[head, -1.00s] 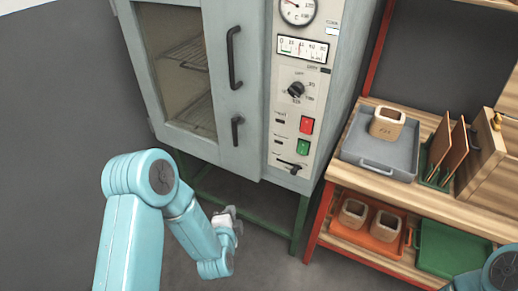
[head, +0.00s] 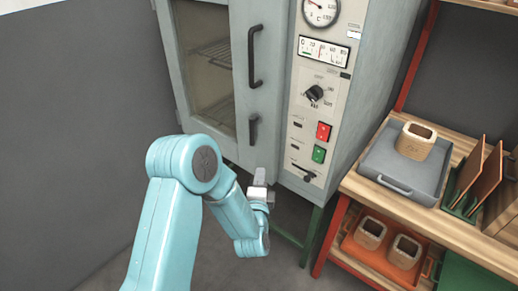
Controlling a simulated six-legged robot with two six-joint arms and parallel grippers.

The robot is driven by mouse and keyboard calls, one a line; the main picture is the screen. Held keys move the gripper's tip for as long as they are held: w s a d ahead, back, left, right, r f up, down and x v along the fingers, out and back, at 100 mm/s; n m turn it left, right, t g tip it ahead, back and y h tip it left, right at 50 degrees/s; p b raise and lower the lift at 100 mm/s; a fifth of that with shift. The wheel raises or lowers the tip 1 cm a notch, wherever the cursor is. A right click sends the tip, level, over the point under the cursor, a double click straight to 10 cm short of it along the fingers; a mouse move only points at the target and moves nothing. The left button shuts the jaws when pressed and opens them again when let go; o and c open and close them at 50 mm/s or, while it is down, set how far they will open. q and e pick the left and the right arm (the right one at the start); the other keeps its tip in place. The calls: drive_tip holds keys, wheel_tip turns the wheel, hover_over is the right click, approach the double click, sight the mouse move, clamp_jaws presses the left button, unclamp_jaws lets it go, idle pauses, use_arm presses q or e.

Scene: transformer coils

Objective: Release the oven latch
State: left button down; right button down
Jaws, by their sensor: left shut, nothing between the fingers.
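The grey oven (head: 270,150) stands at the middle top with its door shut. Its latch, a short dark lever (head: 253,129), hangs downward on the door's right part, below the long dark door handle (head: 254,56). My left gripper (head: 260,177) is shut and empty, just below the latch and in front of the door's lower edge. I see a gap between it and the latch in the picture; the depth between them I cannot tell. My right gripper is out of view.
The control panel (head: 303,128) with a gauge, knob, red and green buttons and small lever is right of the door.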

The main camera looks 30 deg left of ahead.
use_arm(q)
drive_tip(key=s+a+p+x, duration=0.1)
drive_tip(key=a+p+x, duration=0.1)
drive_tip(key=x, duration=1)
drive_tip(key=shift+w+a, duration=0.15)
drive_tip(key=shift+a, duration=0.3)
